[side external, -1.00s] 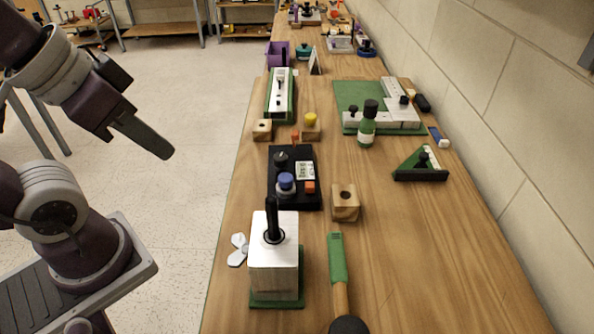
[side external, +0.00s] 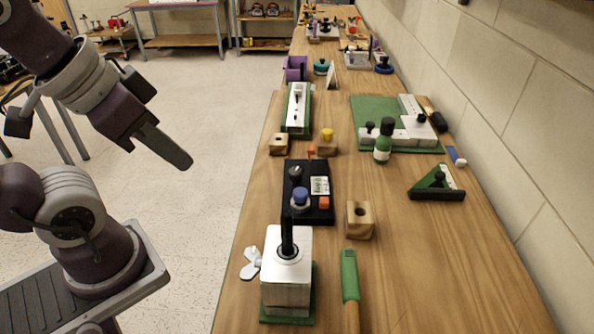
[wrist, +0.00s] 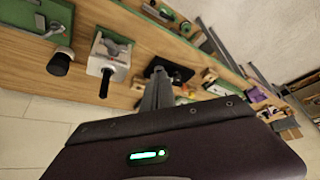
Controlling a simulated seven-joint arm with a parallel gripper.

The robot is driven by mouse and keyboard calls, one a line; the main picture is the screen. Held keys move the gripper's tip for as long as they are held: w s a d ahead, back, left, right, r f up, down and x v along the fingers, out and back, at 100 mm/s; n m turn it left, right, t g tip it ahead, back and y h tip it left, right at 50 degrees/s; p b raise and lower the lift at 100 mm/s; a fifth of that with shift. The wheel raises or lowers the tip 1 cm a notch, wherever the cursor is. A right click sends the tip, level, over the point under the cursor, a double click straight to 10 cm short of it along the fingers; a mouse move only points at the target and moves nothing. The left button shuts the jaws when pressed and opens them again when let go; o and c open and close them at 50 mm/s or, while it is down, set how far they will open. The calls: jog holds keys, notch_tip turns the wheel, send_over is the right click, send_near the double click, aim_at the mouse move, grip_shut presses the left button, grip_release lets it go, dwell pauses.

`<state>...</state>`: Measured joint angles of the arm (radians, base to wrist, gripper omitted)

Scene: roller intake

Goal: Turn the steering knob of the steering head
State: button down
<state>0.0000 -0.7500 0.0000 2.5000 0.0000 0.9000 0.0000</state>
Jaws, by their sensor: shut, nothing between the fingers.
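No part is plainly marked as the steering head, and I cannot tell for certain which fixture it is. One candidate is the black box (side external: 322,180) with a small black knob (side external: 295,173), a blue round knob (side external: 300,197) and a red-orange button; it also shows in the wrist view (wrist: 178,74). Another is the white block (side external: 272,270) on a green base with an upright black stick (side external: 287,235); the wrist view shows it too (wrist: 121,52). My gripper (side external: 182,158) is shut and empty, left of the bench over the floor, apart from everything. Its fingers show in the wrist view (wrist: 158,82).
A wooden block with a hole (side external: 359,218) and a green-handled tool (side external: 349,275) lie right of these. A green board with grey parts (side external: 372,112), a green bottle (side external: 383,150) and a green triangle piece (side external: 437,182) stand farther back. A wall bounds the right; open floor lies left.

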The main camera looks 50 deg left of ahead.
jog(key=c, duration=1.9)
grip_release()
jog(key=shift+c, duration=0.2)
jog(key=o, duration=0.9)
jog(key=w+n, duration=0.1)
jog(key=w, duration=0.2)
jog(key=w+n+g, duration=0.1)
jog(key=w, duration=0.2)
jog(key=w+a+n+g, duration=0.1)
jog(key=w, duration=0.3)
jog(key=shift+w+r, duration=0.1)
jog(key=shift+r, duration=0.2)
jog(key=n+g, duration=0.4)
jog(key=n, duration=0.2)
send_over(296, 171)
notch_tip(296, 171, down, 12)
jog(key=shift+r, duration=0.1)
notch_tip(296, 171, down, 7)
jog(key=shift+r, duration=0.1)
jog(key=shift+f, duration=0.35)
jog(key=shift+c, duration=0.3)
